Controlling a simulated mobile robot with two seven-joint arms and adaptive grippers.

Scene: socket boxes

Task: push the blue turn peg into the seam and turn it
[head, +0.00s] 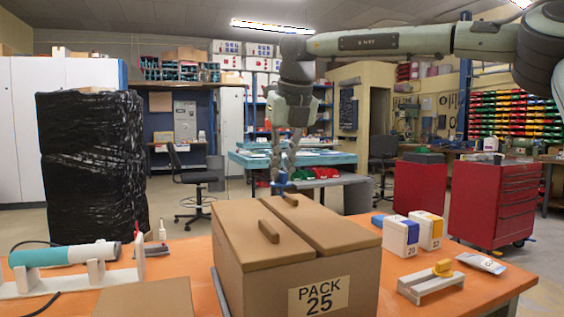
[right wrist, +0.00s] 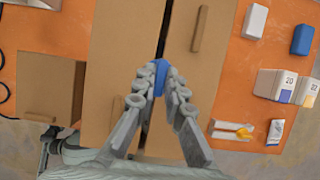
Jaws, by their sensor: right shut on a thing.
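The cardboard box marked PACK 25 (head: 297,262) stands on the orange table, with a seam between its two lids. In the right wrist view the seam (right wrist: 178,35) is a dark gap running up the picture. The blue turn peg (right wrist: 157,75) is between the fingertips of my right gripper (right wrist: 158,88), over the seam. In the head view my right gripper (head: 283,175) points down with the peg (head: 281,185) above the box's far part. I cannot tell whether the peg touches the seam. Grey parts, seemingly my left gripper (right wrist: 62,143), show at the lower left of the wrist view; their opening is unclear.
A wooden handle bar (head: 269,231) stands up on the left lid; another (right wrist: 199,28) is on the right lid. Boxes marked 20 (head: 398,238) and 22 (head: 428,231) and a holder with a yellow piece (head: 432,283) stand right. A teal tool (head: 60,257) lies left.

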